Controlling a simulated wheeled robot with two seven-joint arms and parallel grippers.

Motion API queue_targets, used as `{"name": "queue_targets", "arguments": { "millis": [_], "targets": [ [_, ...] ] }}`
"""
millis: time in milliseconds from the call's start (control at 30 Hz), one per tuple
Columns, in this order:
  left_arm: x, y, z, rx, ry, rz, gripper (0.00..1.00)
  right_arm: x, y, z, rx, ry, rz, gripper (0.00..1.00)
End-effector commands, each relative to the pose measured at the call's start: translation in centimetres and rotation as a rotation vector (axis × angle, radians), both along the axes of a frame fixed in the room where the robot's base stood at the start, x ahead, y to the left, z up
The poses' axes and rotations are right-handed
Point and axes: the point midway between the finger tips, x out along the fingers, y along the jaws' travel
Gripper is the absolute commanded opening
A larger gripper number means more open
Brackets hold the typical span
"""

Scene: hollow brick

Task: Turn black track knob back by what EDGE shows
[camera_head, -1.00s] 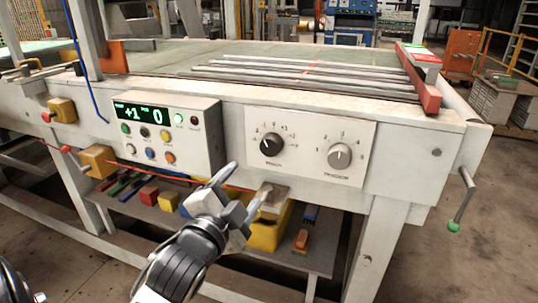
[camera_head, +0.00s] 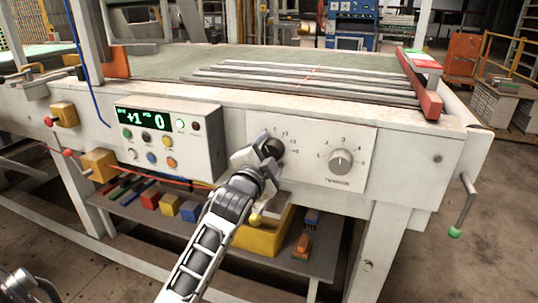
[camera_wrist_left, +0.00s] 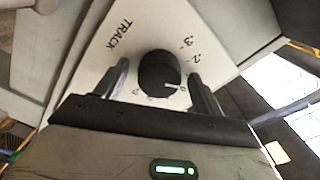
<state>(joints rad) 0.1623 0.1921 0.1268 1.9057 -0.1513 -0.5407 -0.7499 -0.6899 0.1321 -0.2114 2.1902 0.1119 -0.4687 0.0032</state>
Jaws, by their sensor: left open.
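The black track knob (camera_head: 273,147) sits on the white dial plate on the machine's front, partly hidden behind my left gripper (camera_head: 262,150). In the left wrist view the knob (camera_wrist_left: 157,72) shows between the two fingers of my open left gripper (camera_wrist_left: 160,88), one finger on each side; I cannot tell whether they touch it. The plate there reads TRACK. The knob's white pointer points to the right in that view, near a small mark that I cannot read. The display (camera_head: 143,118) shows +1 and 0 in green; its small captions are too blurred to read.
A grey knob (camera_head: 340,162) on the same plate is just right of the black one. The control box (camera_head: 190,155) with coloured buttons juts out at left. A yellow bin (camera_head: 262,238) stands below, and a green-tipped lever (camera_head: 462,205) sticks out at right.

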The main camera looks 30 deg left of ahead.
Motion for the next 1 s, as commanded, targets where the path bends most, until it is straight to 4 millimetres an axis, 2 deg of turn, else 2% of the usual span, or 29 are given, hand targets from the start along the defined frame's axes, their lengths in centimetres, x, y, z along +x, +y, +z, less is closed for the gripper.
{"name": "queue_targets", "arguments": {
  "millis": [267,433,767,1000],
  "targets": [
    [0.15,0.02,-0.01,0.0,0.0,0.0,0.69,-0.06,0.0,-0.07,0.0,0.003,0.0,0.0],
    [0.13,0.01,-0.02,0.0,0.001,0.0,0.24,-0.24,0.0,-0.2,0.0,0.008,0.0,0.0],
    [0.13,-0.01,0.07,-0.034,-0.007,-0.001,0.24,-0.52,-0.01,0.03,-0.003,0.016,0.001,0.0],
    [0.13,-0.05,0.2,-0.164,-0.037,-0.002,0.24,-0.67,-0.18,0.5,-0.024,0.026,0.003,0.0]
  ]
}}
